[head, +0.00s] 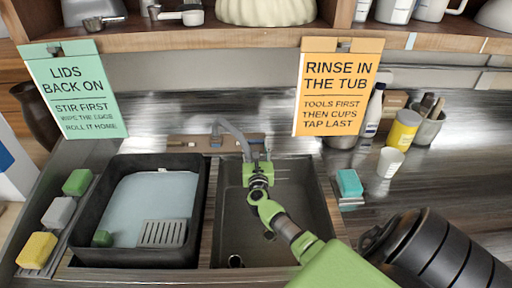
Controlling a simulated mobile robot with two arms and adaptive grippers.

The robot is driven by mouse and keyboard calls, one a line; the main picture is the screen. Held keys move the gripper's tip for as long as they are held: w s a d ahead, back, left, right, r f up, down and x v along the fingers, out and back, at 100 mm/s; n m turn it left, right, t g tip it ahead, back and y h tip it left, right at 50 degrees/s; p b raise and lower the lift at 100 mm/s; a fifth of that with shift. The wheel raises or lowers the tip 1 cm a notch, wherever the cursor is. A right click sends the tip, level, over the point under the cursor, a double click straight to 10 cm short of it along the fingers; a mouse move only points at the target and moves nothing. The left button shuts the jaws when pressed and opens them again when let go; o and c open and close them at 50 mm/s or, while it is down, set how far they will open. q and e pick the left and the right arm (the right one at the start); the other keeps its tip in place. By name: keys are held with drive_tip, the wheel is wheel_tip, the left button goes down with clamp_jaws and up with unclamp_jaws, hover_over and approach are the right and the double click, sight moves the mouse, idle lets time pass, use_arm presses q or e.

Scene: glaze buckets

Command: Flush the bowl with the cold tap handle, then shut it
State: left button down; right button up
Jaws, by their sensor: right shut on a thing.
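The tap's grey spout (233,135) rises from the ledge behind the sink and arches over the bowl (300,215). A small blue handle (216,138) shows left of the spout. My right gripper (257,155) reaches over the bowl to the tap, just right of the spout. It is shut on what seems to be a tap handle there, which its fingers largely hide. I cannot tell that handle's marking or how far it is turned. No water stream is clearly visible. A dark drain (236,261) shows at the bowl's front left. My left gripper is not in view.
A black tub (84,215) with pale liquid and a grate (162,233) stands left of the bowl. Several sponges lie along its left side. A teal sponge (348,183), a white cup (390,162) and a yellow jar (403,130) stand at right. Signs hang from the shelf (200,40).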

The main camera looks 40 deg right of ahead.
drive_tip(key=shift+d+n+y, duration=0.1)
drive_tip(key=shift+n+y, duration=0.2)
drive_tip(key=n+t+y, duration=0.2)
drive_tip(key=n, duration=0.1)
drive_tip(key=shift+s+d+n+y+b, duration=0.2)
drive_tip(key=shift+d+n+y+b, duration=0.1)
drive_tip(key=shift+b, duration=0.1)
drive_tip(key=n+y, duration=0.1)
drive_tip(key=n+y+b, duration=0.1)
drive_tip(key=n+y, duration=0.1)
drive_tip(key=shift+d+n+t+b, duration=0.25)
drive_tip(key=shift+n+t+b, duration=0.05)
drive_tip(key=shift+t, duration=0.1)
drive_tip(key=n+y+b, duration=0.1)
drive_tip(key=n, duration=0.1)
drive_tip(key=n+y+b, duration=0.1)
drive_tip(key=y, duration=0.1)
drive_tip(key=n+y+b, duration=0.2)
drive_tip(key=shift+d+r+n+g, duration=0.15)
drive_tip(key=shift+d+n+g, duration=0.15)
drive_tip(key=shift+d, duration=0.05)
drive_tip(key=shift+d+r+n+g+y+b, duration=0.1)
drive_tip(key=shift+n+g+y+b, duration=0.2)
drive_tip(key=shift+n+y+b, duration=0.4)
drive_tip(key=shift+d+r+n+g+y+b, duration=0.15)
drive_tip(key=shift+n+g+y+b, duration=0.25)
drive_tip(key=shift+n+y, duration=0.5)
drive_tip(key=shift+r+n, duration=0.1)
drive_tip(key=shift+n, duration=0.3)
drive_tip(key=o, duration=1.1)
